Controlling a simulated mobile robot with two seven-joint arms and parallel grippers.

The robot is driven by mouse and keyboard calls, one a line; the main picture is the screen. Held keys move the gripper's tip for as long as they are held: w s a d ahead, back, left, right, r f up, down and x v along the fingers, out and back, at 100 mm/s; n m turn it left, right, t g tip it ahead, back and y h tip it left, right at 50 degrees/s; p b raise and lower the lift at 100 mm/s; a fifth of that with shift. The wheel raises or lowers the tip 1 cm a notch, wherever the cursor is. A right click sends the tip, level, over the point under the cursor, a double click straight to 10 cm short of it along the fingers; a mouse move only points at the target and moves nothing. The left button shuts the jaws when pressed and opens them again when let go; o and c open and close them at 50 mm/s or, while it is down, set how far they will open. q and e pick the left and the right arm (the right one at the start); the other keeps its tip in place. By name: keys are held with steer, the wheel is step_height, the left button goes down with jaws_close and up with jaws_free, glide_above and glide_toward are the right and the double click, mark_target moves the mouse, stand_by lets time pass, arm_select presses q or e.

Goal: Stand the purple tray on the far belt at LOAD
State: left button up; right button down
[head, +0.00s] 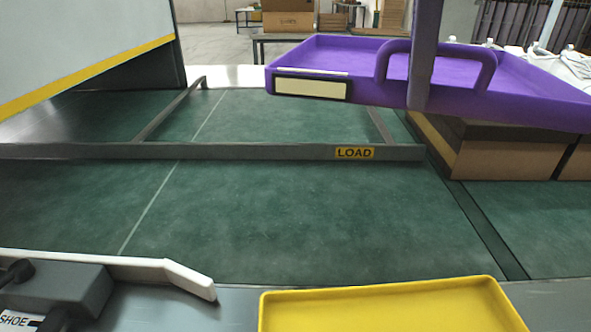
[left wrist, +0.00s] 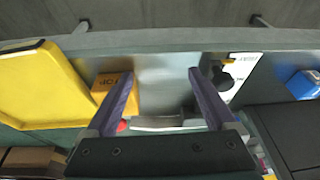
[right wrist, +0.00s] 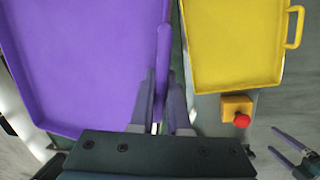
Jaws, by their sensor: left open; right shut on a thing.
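The purple tray (head: 330,60) hangs at the upper right of the head view, above brown boxes. Its visible inside is empty, and its near wall bears a blank cream label. My right gripper (head: 420,100) is shut on the tray's near handle; the right wrist view shows the tray (right wrist: 85,65) and the fingers (right wrist: 160,100) around the handle. The yellow LOAD label (head: 355,153) is on a grey rail. The green far belt (head: 260,115) behind that rail is bare, with the tray to its right. My left gripper (left wrist: 160,85) is open and empty in the left wrist view.
Brown boxes (head: 505,155) stand below the tray. A yellow tray (head: 390,308) lies at the near edge. A white guide (head: 150,268) and dark device (head: 70,290) are at lower left. A large white panel (head: 75,45) with a yellow edge stands at upper left.

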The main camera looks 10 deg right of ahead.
steer(key=f+n+b, duration=0.1)
steer(key=f+b, duration=0.1)
steer(key=f, duration=0.4)
steer(key=w+d+f+n+b, duration=0.1)
steer(key=f+b, duration=0.1)
steer(key=f, duration=0.5)
steer(key=f+b, duration=0.2)
steer(key=f, duration=0.5)
steer(key=shift+w+d+n+t+b, duration=0.15)
steer(key=shift+n+t+b, duration=0.15)
steer(key=shift+n+b, duration=0.1)
step_height(320, 180, down, 6)
steer(key=shift+r+b, duration=0.2)
steer(key=shift+b, duration=0.7)
arm_select(q)
step_height(320, 180, down, 10)
steer(key=shift+f, duration=0.2)
steer(key=shift+a, duration=0.1)
arm_select(e)
steer(key=c, duration=0.9)
jaws_free()
steer(key=shift+r, duration=0.1)
